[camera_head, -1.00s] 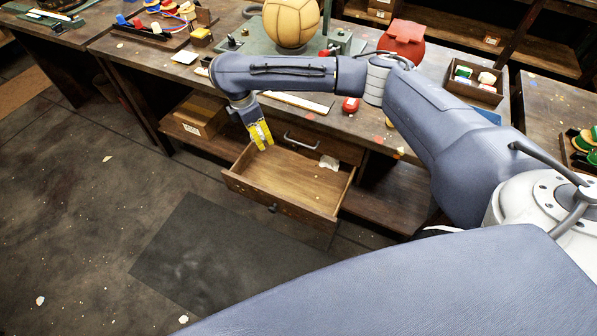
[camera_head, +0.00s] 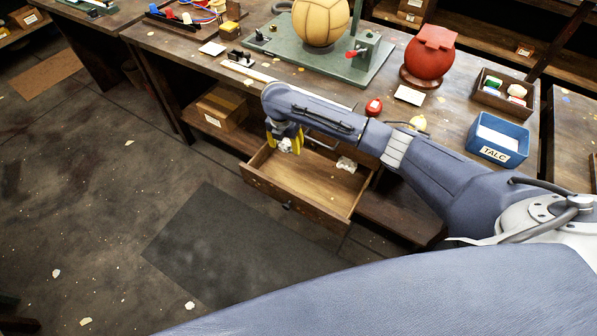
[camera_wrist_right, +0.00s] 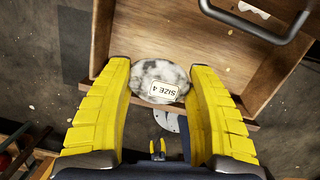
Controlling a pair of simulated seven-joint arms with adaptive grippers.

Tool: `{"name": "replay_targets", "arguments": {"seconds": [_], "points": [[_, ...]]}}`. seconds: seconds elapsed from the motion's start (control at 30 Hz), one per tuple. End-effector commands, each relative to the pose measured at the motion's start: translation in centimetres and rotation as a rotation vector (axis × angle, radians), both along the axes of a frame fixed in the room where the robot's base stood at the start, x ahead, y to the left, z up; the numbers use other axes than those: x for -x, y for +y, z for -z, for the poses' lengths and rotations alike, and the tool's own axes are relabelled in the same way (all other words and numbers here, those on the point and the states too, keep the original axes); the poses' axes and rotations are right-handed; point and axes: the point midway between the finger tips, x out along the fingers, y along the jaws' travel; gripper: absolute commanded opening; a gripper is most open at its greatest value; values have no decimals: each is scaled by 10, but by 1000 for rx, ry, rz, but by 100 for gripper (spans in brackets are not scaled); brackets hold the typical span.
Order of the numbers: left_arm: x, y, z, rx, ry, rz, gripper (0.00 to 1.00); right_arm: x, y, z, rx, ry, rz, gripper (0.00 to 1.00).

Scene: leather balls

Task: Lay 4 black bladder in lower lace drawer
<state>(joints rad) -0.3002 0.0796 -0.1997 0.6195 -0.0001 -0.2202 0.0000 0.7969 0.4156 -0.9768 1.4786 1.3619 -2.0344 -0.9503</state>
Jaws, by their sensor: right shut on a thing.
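My right gripper (camera_head: 285,147) is shut on a crumpled, mottled white-and-grey bladder (camera_wrist_right: 160,76), whose label in the right wrist view reads "SIZE 4". The bladder lies between the yellow fingers. In the head view, the gripper is at the back left of the pulled-out wooden lower drawer (camera_head: 315,186); the wrist view also shows the drawer's floor (camera_wrist_right: 195,40). A pale crumpled thing (camera_head: 346,164) lies in the drawer's back right part. No black bladder can be made out.
Above the drawer, the bench bears a tan ball (camera_head: 320,20) on a green stand, a red round thing (camera_head: 430,58), a blue TALC box (camera_head: 498,139) and a parts box (camera_head: 503,92). A cardboard box (camera_head: 222,108) sits on the shelf left of the drawer.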

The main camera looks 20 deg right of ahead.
Motion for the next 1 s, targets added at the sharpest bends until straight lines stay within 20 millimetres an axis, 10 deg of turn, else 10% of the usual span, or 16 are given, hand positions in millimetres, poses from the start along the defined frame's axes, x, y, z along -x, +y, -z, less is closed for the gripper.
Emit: {"name": "replay_targets", "arguments": {"seconds": [0.5, 1.0], "points": [[0, 0, 0, 0, -1, 0, 50, 1, 0, 112, 1, 4, 3, 17], [-1, 0, 0, 0, -1, 0, 50, 1, 0, 154, 1, 2, 2, 17]]}}
